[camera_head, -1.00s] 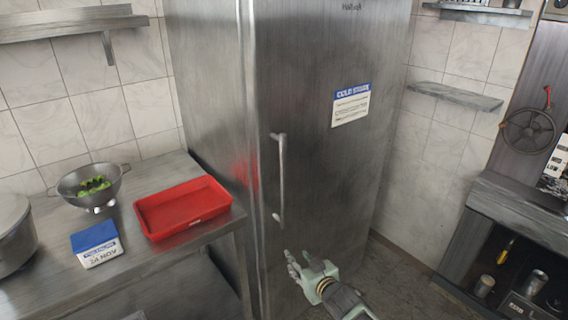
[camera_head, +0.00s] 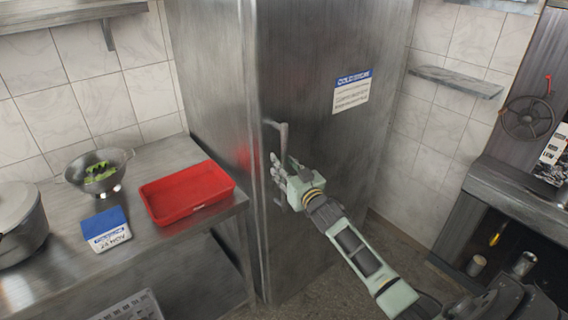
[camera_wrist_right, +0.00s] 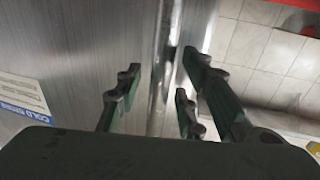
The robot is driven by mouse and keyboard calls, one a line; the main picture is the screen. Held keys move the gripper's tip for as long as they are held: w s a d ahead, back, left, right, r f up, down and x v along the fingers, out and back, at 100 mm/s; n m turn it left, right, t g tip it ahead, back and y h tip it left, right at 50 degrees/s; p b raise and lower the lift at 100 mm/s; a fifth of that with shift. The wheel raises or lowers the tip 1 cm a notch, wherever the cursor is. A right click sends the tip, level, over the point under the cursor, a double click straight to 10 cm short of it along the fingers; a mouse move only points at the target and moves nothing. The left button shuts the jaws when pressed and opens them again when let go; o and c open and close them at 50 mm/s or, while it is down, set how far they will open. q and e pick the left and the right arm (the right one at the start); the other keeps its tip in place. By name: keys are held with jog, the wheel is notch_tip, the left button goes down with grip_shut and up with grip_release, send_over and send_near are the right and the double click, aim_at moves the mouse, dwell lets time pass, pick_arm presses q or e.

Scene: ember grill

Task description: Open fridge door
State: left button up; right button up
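The tall steel fridge (camera_head: 340,60) stands in the middle of the head view, and its door looks shut. A vertical bar handle (camera_head: 283,137) is on the left side of the door front. My right gripper (camera_head: 280,175) is at the lower half of the handle. In the right wrist view its green fingers (camera_wrist_right: 160,90) are open, one side to each side of the handle bar (camera_wrist_right: 163,50). I cannot tell whether they touch it. My left gripper is not in view.
A steel counter (camera_head: 160,240) left of the fridge bears a red tray (camera_head: 190,195), a colander (camera_head: 98,172), a blue-and-white box (camera_head: 106,228) and a pot (camera_head: 22,215). A grill unit (camera_head: 500,190) with a wheel (camera_head: 528,118) stands at right. Floor shows before the fridge.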

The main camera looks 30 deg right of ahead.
jog(key=shift+w, duration=0.25)
jog(key=shift+c, duration=0.6)
grip_shut()
